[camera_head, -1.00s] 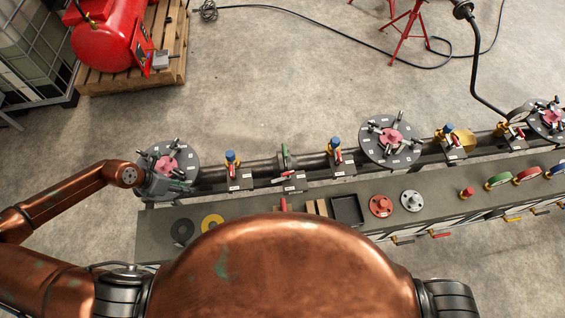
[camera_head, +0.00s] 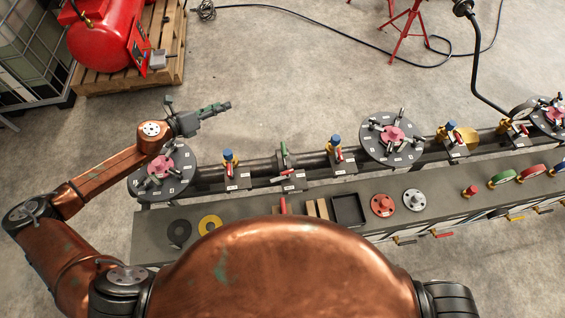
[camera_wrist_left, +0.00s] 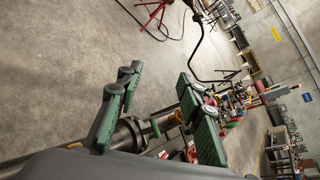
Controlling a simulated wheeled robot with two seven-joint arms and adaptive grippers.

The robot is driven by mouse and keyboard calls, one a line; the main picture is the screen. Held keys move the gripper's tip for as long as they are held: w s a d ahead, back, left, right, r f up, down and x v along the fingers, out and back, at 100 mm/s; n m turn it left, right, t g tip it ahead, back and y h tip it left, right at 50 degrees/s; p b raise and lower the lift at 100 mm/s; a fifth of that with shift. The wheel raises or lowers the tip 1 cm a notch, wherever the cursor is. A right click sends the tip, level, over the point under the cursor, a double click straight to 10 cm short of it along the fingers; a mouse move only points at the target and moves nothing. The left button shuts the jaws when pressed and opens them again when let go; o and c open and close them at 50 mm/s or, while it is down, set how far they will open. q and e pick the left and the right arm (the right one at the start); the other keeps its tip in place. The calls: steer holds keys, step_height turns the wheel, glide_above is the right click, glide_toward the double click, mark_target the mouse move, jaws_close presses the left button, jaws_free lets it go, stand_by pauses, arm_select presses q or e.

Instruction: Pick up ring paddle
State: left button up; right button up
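Two flat rings lie on the grey bench (camera_head: 155,235) at its left end: a black ring (camera_head: 179,233) and a yellow ring (camera_head: 210,224). I cannot tell which of them, if either, is the ring paddle. My left gripper (camera_head: 222,107) is above and beyond the pipe run, pointing right, well away from the rings. In the left wrist view my left gripper (camera_wrist_left: 158,80) has its green fingers spread apart with nothing between them. My right gripper is out of view.
A pipe (camera_head: 262,169) with blue-topped valves runs behind the bench, with large round flanges (camera_head: 391,138). A black tray (camera_head: 348,209), a red flange (camera_head: 382,205) and a grey flange (camera_head: 414,200) sit on the bench. A red tank (camera_head: 98,45) stands at top left. The floor beyond the pipe is mostly clear.

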arm_select(q)
steer(key=w+d+r+n+t+y+b, duration=0.2)
steer(key=w+n+t, duration=0.15)
steer(key=w, duration=0.65)
steer(key=w+d+f+n+g+y+b, duration=0.2)
steer(key=w+d+f+n+g+y, duration=0.15)
steer(key=w+f, duration=0.3)
steer(key=m+g+y+b, duration=0.4)
steer(key=g, duration=0.6)
glide_above(284, 148)
steer(key=shift+h, duration=0.25)
steer(key=f, duration=1.3)
steer(key=shift+w+f, duration=0.4)
steer(key=f, duration=0.5)
steer(key=f+p, duration=0.1)
steer(key=f, duration=0.1)
steer(key=shift+s+f, duration=0.3)
